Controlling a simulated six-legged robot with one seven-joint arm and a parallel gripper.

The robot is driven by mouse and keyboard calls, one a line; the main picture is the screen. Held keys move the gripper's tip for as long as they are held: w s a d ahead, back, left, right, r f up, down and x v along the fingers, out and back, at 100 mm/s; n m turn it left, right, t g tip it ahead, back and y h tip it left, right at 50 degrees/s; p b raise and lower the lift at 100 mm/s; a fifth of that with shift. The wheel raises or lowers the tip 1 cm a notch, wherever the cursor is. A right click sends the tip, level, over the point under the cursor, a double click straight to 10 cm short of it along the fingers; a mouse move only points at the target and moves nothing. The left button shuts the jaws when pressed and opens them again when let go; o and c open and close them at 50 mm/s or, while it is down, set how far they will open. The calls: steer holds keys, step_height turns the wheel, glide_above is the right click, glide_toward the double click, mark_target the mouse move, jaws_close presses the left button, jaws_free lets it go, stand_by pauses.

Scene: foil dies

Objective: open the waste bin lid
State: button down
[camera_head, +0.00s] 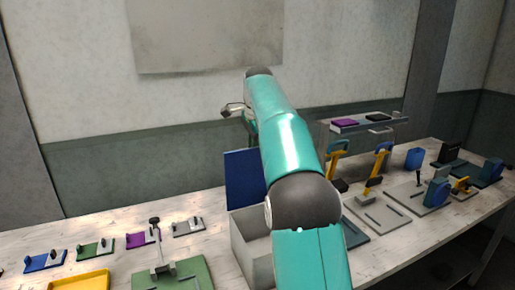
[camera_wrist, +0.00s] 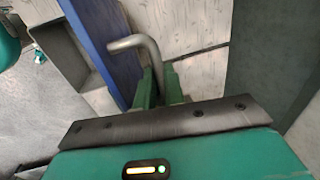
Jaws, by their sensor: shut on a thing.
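The waste bin (camera_head: 243,242) is an open-topped grey box on the bench, partly hidden behind my arm in the head view. Its blue lid (camera_head: 243,178) stands about upright at the back of the bin, and the bin's mouth shows open. In the wrist view the lid (camera_wrist: 108,45) runs as a blue slab at upper left. A bent metal handle (camera_wrist: 135,42) sticks out from the lid. My gripper (camera_wrist: 158,82) has its green fingers closed on the handle's end. In the head view the fingers are mostly hidden by my arm.
Left of the bin are a green plate with a lever (camera_head: 184,275), a yellow tray (camera_head: 80,281) and several small latch blocks (camera_head: 141,239). To the right stand yellow-handled clamps (camera_head: 373,187) and a raised shelf (camera_head: 365,124). The wall is close behind.

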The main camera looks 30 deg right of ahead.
steer(key=shift+w+f, duration=0.15)
steer(key=shift+w, duration=0.1)
steer(key=c, duration=1.5)
jaws_free()
steer(key=shift+s+r, duration=0.25)
steer(key=shift+r, duration=1)
steer(key=shift+s+r, duration=0.2)
steer(key=shift+r, duration=1.1)
steer(key=shift+s+r, duration=0.25)
steer(key=shift+r, duration=1)
